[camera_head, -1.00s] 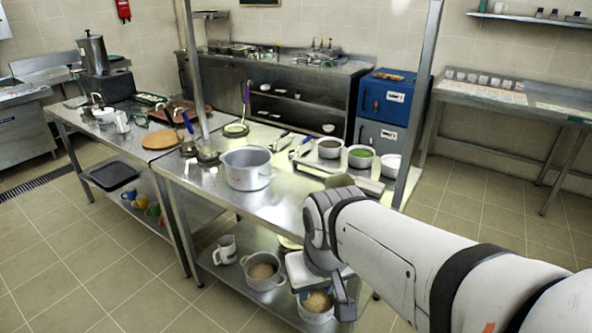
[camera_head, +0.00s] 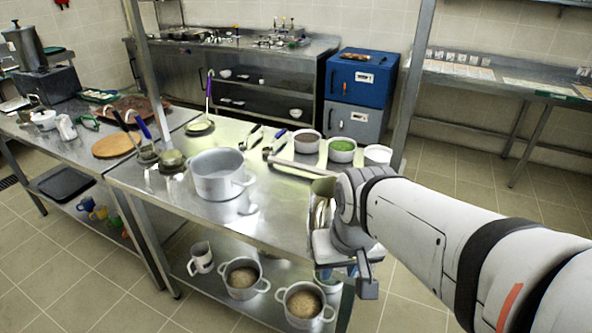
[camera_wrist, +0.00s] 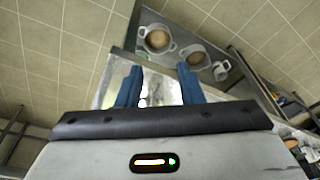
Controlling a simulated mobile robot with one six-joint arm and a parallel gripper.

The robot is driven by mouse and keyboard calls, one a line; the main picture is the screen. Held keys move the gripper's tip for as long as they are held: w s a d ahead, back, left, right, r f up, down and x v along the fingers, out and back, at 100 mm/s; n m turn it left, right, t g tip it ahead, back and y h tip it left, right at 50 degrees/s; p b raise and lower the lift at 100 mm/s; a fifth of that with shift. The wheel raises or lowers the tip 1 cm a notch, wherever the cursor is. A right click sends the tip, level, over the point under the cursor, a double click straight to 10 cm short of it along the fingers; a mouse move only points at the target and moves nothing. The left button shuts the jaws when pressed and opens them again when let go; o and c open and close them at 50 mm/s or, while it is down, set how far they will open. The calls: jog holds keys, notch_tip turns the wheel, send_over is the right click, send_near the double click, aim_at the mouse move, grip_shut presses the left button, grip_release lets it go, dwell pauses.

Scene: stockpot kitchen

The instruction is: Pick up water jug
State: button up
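A pale jug with a handle (camera_head: 200,257) stands upright on the lower shelf of the steel table, left of two pots. It also shows small in the wrist view (camera_wrist: 221,70), at the right beside the pots. Another small metallic jug (camera_head: 66,127) stands on the left table; I cannot tell for certain which one is the water jug. My gripper (camera_wrist: 160,84) shows two blue fingers set apart with nothing between them. In the head view it hangs by the table's front right, apart from the shelf jug, its fingers partly hidden.
Two pots with brownish contents, one (camera_head: 242,277) beside the jug and one (camera_head: 303,304) nearer my arm, stand on the lower shelf. A large pot (camera_head: 218,174) stands on the tabletop (camera_head: 255,228) above. A post (camera_head: 411,90) rises at the table's right. Tiled floor in front is clear.

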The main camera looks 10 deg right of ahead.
aim_at(324, 211)
jog(key=w+a+f+m+g+y+p, duration=0.15)
jog(key=w+f+m+g+y, duration=0.25)
jog(key=w+f+m+y, duration=0.5)
jog(key=w+d+f+m+t+y, duration=0.1)
jog(key=w+d+m+t+y, duration=0.1)
jog(key=d+m+t, duration=0.1)
jog(key=w+d+f+m+t+y, duration=0.1)
jog(key=w+d+m+t+y, duration=0.1)
jog(key=m, duration=0.4)
jog(key=w+d+f+m+t+y, duration=0.1)
jog(key=w+d+m+t+y, duration=0.1)
jog(key=w+d+m+t, duration=0.1)
jog(key=shift+w+d+m+t, duration=0.2)
jog(key=shift+d+m+t, duration=0.1)
jog(key=shift+m+t, duration=0.35)
jog(key=shift+w+d+m+t, duration=0.25)
jog(key=shift+m+t, duration=0.3)
jog(key=shift+t, duration=0.2)
jog(key=shift+w+f, duration=0.1)
jog(key=shift+w, duration=0.05)
jog(key=p+x, duration=0.2)
jog(key=x, duration=0.5)
jog(key=shift+w+a, duration=0.1)
jog(key=shift+a, duration=0.1)
jog(key=shift+c, duration=0.5)
grip_shut()
